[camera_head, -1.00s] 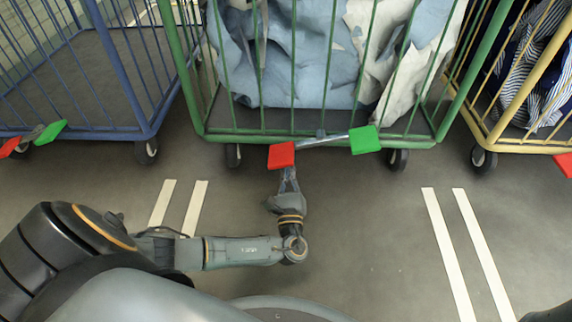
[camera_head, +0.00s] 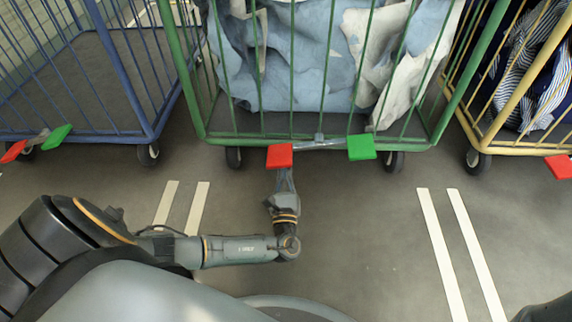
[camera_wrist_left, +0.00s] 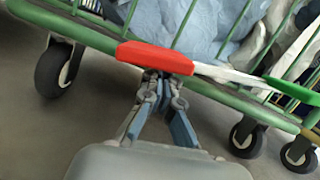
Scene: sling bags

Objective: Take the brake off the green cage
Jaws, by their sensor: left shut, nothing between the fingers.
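The green cage (camera_head: 222,139) stands in the middle of the head view. Its brake bar (camera_head: 320,143) runs along the bottom front edge, with a red pedal (camera_head: 280,156) at the left end and a green pedal (camera_head: 361,147) at the right end. The bar tilts slightly, the green end a little higher. My left gripper (camera_head: 284,171) is shut and empty, its fingertips at the red pedal. In the left wrist view the fingers (camera_wrist_left: 160,80) reach up to the underside of the red pedal (camera_wrist_left: 155,57), which hides their tips. My right gripper is out of view.
A blue cage (camera_head: 100,137) stands to the left and a yellow cage (camera_head: 520,147) to the right, each with its own pedals. The green cage holds a pale blue and white bag (camera_head: 300,60). White floor lines (camera_head: 440,250) mark open floor in front.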

